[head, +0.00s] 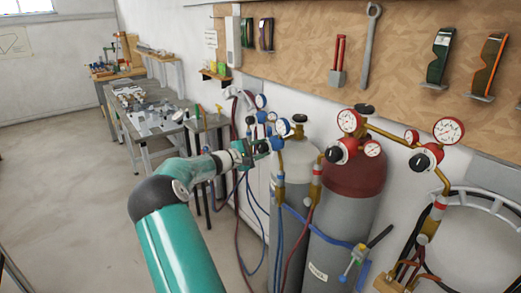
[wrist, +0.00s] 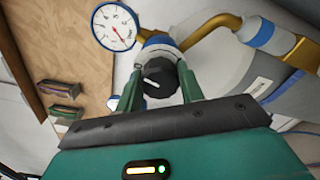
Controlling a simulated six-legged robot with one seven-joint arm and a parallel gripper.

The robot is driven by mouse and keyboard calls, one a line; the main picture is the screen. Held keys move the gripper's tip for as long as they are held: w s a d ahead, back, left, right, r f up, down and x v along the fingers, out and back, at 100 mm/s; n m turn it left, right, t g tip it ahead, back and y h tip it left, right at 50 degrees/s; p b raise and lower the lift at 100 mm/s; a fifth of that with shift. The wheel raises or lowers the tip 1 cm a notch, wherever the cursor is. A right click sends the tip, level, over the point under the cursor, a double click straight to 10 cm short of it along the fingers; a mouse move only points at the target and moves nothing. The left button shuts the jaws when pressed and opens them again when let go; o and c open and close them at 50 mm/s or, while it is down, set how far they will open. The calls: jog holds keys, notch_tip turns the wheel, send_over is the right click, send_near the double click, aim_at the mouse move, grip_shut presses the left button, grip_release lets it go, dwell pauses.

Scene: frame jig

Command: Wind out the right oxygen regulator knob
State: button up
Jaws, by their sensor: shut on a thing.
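The black regulator knob (wrist: 160,77), with a white mark on its face, sits on a blue-ringed regulator in the wrist view. My gripper (wrist: 160,84) has its two green fingers closed on the knob from both sides. A white round gauge (wrist: 115,27) is just above left of the knob, and a brass pipe (wrist: 207,29) runs behind it. In the head view my gripper (head: 255,148) is at the blue regulator on the grey cylinder (head: 295,185). A blue-rimmed gauge (head: 283,127) is above right of it. The knob is hard to make out there.
A red-topped cylinder (head: 355,175) stands to the right with red-rimmed gauges (head: 348,120) and black knobs (head: 336,155). Blue and red hoses (head: 238,205) hang below the regulators. The floor at left is clear.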

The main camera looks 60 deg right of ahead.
jog(key=shift+s+n, duration=0.1)
jog(key=shift+n, duration=0.5)
jog(key=o, duration=1)
jog(key=shift+w+a, duration=0.3)
jog(key=shift+a, duration=0.05)
jog(key=v, duration=1.3)
